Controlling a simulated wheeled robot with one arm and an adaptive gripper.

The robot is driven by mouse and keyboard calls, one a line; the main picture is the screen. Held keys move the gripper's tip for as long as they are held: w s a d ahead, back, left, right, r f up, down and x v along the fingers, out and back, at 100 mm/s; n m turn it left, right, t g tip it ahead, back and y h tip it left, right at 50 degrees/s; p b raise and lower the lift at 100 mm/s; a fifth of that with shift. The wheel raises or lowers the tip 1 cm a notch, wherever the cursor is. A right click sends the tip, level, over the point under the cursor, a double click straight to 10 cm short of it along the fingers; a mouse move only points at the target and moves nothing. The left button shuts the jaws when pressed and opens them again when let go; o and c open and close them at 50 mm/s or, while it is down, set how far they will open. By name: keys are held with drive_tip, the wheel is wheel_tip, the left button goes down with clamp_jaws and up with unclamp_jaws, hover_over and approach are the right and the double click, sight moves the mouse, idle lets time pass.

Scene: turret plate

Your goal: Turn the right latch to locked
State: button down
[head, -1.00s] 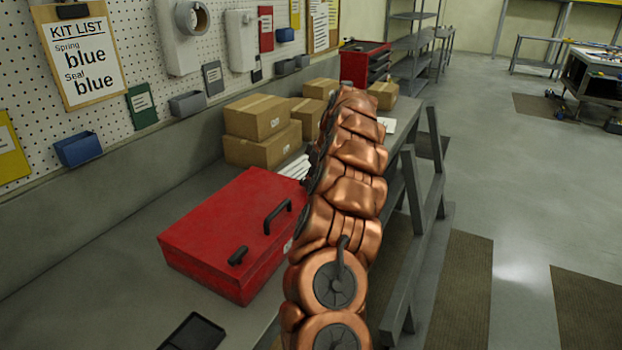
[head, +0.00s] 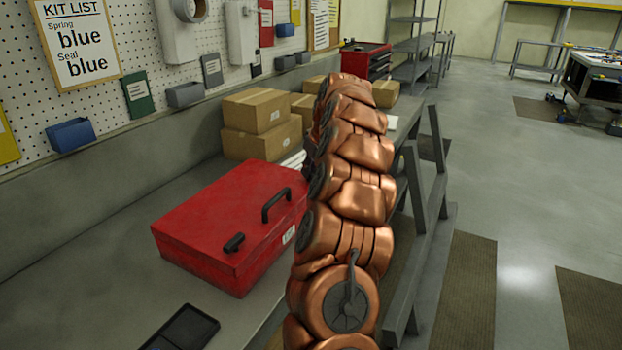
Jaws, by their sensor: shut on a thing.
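A red metal case (head: 205,220) with a shut lid sits on the grey workbench. It has a black arched handle (head: 276,204) near its front edge. A small black latch-like part (head: 234,243) is on the left of the handle. The case's right end is hidden behind my copper arm, and I see no latch there. My arm stretches away along the bench's front edge. My gripper is not visible; the arm's far end is hidden behind its own links.
Cardboard boxes (head: 258,108) are stacked behind the case. A black tray (head: 183,328) lies at the bench's near edge. A pegboard wall with a kit list (head: 78,42) runs along the left. Open floor (head: 515,180) lies to the right.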

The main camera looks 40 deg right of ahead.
drive_tip(key=m+b, duration=0.2)
drive_tip(key=m+h+b, duration=0.1)
drive_tip(key=m+b, duration=0.1)
drive_tip(key=m+g+h+b, duration=0.1)
drive_tip(key=m+b, duration=0.1)
drive_tip(key=b, duration=0.1)
drive_tip(key=shift+w+a+f, duration=0.15)
drive_tip(key=shift+a+f, duration=0.1)
drive_tip(key=m+b, duration=0.1)
drive_tip(key=m, duration=0.1)
drive_tip(key=m+g+h+b, duration=0.1)
drive_tip(key=m, duration=0.1)
drive_tip(key=shift+w+a+r+b, duration=0.1)
drive_tip(key=shift+w+r+b, duration=0.1)
drive_tip(key=shift+b, duration=0.15)
drive_tip(key=shift+r+m+g+h+b, duration=0.1)
drive_tip(key=shift+m+g+h+b, duration=0.35)
drive_tip(key=shift+m, duration=0.95)
drive_tip(key=shift+r+m+g, duration=0.1)
drive_tip(key=shift+m+g, duration=0.15)
drive_tip(key=shift+m, duration=0.15)
drive_tip(key=c, duration=1.1)
unclamp_jaws()
drive_tip(key=shift+a+r, duration=0.1)
drive_tip(key=shift+r, duration=0.25)
drive_tip(key=shift+s+a+r, duration=0.1)
drive_tip(key=shift+a+r, duration=0.15)
drive_tip(key=shift+a, duration=0.15)
